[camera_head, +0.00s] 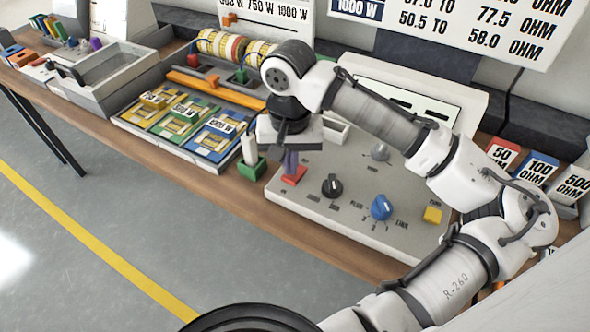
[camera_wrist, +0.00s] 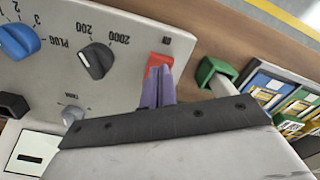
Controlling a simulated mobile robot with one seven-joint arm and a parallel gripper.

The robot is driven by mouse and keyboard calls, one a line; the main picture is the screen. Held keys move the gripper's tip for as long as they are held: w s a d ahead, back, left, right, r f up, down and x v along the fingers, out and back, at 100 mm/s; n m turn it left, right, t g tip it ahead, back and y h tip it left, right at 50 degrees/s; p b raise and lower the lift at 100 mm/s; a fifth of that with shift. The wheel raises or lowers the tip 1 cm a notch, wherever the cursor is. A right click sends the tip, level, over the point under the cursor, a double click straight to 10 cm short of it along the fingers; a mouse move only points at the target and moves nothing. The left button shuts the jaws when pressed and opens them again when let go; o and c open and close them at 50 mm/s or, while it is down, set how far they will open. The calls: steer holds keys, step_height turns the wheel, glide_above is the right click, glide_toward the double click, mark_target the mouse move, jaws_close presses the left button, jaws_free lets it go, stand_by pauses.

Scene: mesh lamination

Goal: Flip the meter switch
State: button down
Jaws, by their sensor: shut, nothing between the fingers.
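The meter box (camera_head: 345,205) is a pale panel with knobs, and it also shows in the wrist view (camera_wrist: 120,25). A red switch (camera_head: 294,175) sits at its left edge; in the wrist view the switch (camera_wrist: 160,60) is partly covered by my fingers. My gripper (camera_head: 290,168) has purple fingers, shut and empty, pointing down at the red switch. In the wrist view the fingertips (camera_wrist: 157,72) overlap the switch's near side; I cannot tell whether they touch it.
The panel also has a black knob (camera_head: 332,186), a blue knob (camera_head: 381,207), a grey knob (camera_head: 380,152) and a yellow button (camera_head: 433,215). A green-based post (camera_head: 251,168) stands close left of my gripper. Coloured wattage cards (camera_head: 215,137) lie farther left.

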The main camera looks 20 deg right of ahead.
steer(key=shift+f+b, duration=0.45)
steer(key=shift+f, duration=0.35)
steer(key=shift+r, duration=0.1)
step_height(320, 180, up, 7)
steer(key=p, duration=0.7)
stand_by(0.3)
stand_by(0.5)
